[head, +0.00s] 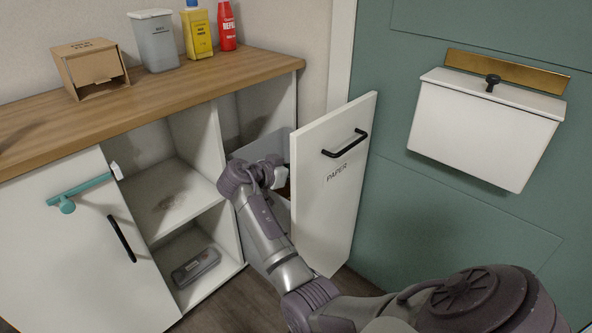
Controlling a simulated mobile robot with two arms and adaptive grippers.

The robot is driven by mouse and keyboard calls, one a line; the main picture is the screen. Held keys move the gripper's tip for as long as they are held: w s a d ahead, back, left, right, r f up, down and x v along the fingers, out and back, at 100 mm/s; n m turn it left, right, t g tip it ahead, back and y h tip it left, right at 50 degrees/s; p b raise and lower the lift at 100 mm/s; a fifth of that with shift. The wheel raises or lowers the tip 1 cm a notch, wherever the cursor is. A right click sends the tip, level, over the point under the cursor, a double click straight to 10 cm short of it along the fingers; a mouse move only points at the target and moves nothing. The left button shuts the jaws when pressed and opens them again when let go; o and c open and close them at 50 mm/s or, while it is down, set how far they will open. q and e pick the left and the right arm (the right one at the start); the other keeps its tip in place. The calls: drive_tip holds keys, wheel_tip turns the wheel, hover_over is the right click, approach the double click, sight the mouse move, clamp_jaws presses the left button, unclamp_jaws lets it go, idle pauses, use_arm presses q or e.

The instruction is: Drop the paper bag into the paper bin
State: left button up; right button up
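A white cabinet door (325,200) labelled PAPER, with a black handle, stands pulled open. A grey bin (262,147) shows behind it, inside the cabinet, partly hidden by the door and my arm. My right arm comes in from the lower right, and my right gripper (270,172) is at the bin opening, left of the door. Its fingers are too small and hidden to tell open from shut. A small brown patch shows beside the gripper; I cannot tell whether it is the paper bag. My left gripper is out of view.
On the wooden counter (150,95) stand a cardboard box (91,67), a grey container (154,42), a yellow bottle (197,32) and a red bottle (226,27). Open shelves hold a dark grey item (196,267). A white box (482,128) hangs on the teal door.

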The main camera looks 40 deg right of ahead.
drive_tip(key=shift+o, duration=0.3)
drive_tip(key=v, duration=1.2)
drive_tip(key=shift+r, duration=0.1)
idle(0.5)
